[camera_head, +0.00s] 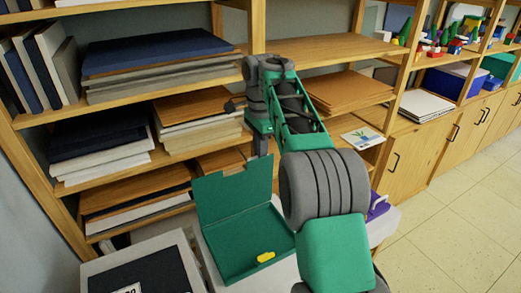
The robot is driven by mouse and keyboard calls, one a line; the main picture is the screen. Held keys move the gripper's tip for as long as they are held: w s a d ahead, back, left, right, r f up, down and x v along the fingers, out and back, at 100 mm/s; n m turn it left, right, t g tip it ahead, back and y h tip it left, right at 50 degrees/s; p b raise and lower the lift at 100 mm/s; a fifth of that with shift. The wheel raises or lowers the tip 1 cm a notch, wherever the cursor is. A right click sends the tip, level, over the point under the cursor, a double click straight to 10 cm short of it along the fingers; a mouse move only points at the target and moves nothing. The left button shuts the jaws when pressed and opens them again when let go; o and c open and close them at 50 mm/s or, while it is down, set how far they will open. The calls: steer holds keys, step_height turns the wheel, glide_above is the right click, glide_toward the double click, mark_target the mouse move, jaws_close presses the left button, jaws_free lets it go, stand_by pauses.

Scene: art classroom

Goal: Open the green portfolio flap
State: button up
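The green portfolio (222,250) lies on a pale table, left of my arm. Its green flap (232,193) stands raised at the back edge, roughly upright, with a notched top edge. The inside of the portfolio is visible, and a small yellow piece (265,257) sits near its front edge. My arm reaches from the lower right toward the shelves and covers the portfolio's right side. My gripper (261,143) points down beyond the flap's upper right corner and looks apart from it. Its fingers are small and partly hidden, so I cannot tell their opening.
A black-and-grey portfolio or box (150,272) is at the front left. A purple object (377,205) is right of my arm. Wooden shelves (340,47) with stacked boards and paper stand close behind the table. The tiled floor (455,220) at the right is clear.

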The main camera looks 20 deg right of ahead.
steer(key=shift+o, duration=0.7)
steer(key=shift+w+r, duration=0.1)
steer(key=shift+w, duration=0.05)
steer(key=shift+o, duration=0.9)
steer(key=shift+r, duration=0.2)
step_height(320, 180, up, 8)
steer(key=p, duration=0.6)
steer(key=shift+f, duration=0.1)
